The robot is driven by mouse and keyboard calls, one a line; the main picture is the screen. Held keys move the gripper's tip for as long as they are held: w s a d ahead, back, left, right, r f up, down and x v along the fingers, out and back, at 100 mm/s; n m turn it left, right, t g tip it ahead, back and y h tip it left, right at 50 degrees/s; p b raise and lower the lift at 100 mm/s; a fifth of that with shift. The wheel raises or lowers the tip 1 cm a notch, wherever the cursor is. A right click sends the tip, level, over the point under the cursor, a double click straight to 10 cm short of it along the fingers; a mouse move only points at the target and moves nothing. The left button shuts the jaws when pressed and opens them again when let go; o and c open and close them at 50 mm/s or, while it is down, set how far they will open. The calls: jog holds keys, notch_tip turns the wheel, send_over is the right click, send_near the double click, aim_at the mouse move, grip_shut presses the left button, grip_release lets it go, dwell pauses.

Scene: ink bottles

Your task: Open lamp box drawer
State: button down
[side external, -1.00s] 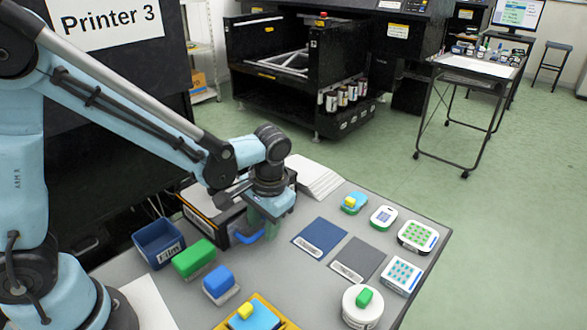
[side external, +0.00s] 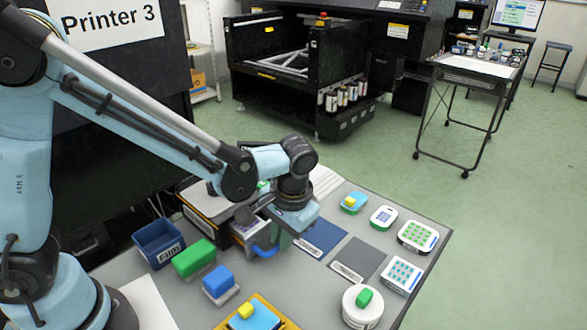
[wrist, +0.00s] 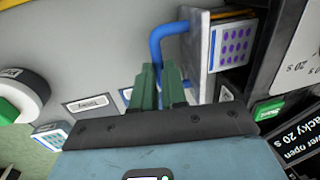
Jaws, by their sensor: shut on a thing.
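The lamp box (side external: 192,213) is a dark box on the grey table, partly hidden by my arm in the side view. Its drawer (side external: 240,238) stands pulled out, and the wrist view shows its grey front panel (wrist: 205,60) with a purple-dotted item (wrist: 235,42) behind it. A blue bar handle (side external: 265,252) sticks out from the front; it also shows in the wrist view (wrist: 158,42). My gripper (wrist: 160,75) has green fingers shut on the handle; the exact grip is partly hidden. It also shows in the side view (side external: 281,240).
A blue bin (side external: 158,243), a green block (side external: 194,258) and a blue block (side external: 217,280) stand left of the drawer. A dark blue mat (side external: 324,238) and a grey mat (side external: 359,259) lie to the right. A round white container (side external: 362,306) stands near the front.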

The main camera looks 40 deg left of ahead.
jog(key=d, duration=0.4)
jog(key=shift+d, duration=0.4)
jog(key=c, duration=1.2)
grip_release()
jog(key=shift+o, duration=0.2)
jog(key=shift+r, duration=0.1)
notch_tip(320, 180, up, 12)
jog(key=d, duration=0.2)
